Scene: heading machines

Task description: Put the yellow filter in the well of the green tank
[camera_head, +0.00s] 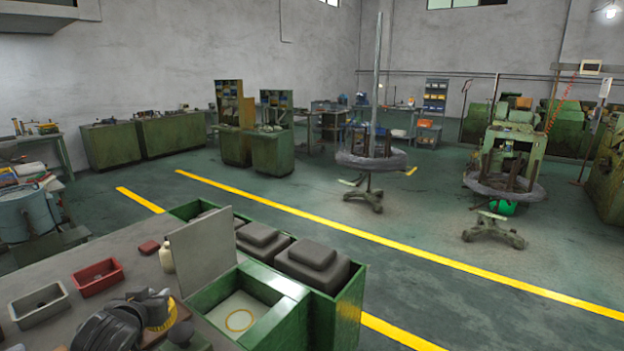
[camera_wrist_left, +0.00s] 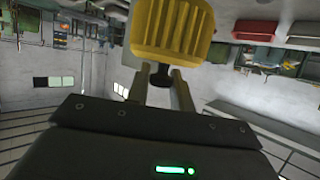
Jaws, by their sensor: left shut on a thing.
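The yellow filter (camera_head: 161,311) is at the lower left of the head view, partly hidden by my dark left gripper (camera_head: 140,309). In the left wrist view the ribbed yellow filter (camera_wrist_left: 172,30) is held by a dark knob (camera_wrist_left: 161,78) between the fingers of my left gripper (camera_wrist_left: 161,84). The green tank (camera_head: 345,315) stands to the right of the filter. Its open well (camera_head: 240,308) has a pale floor with a yellow ring on it. The filter is left of the well and apart from it. My right gripper does not show.
A grey upright plate (camera_head: 203,250) stands at the well's back left edge. Dark lidded blocks (camera_head: 312,262) sit on the tank behind the well. A white bottle (camera_head: 167,258), a red tray (camera_head: 97,278) and a grey tray (camera_head: 38,304) stand on the grey bench.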

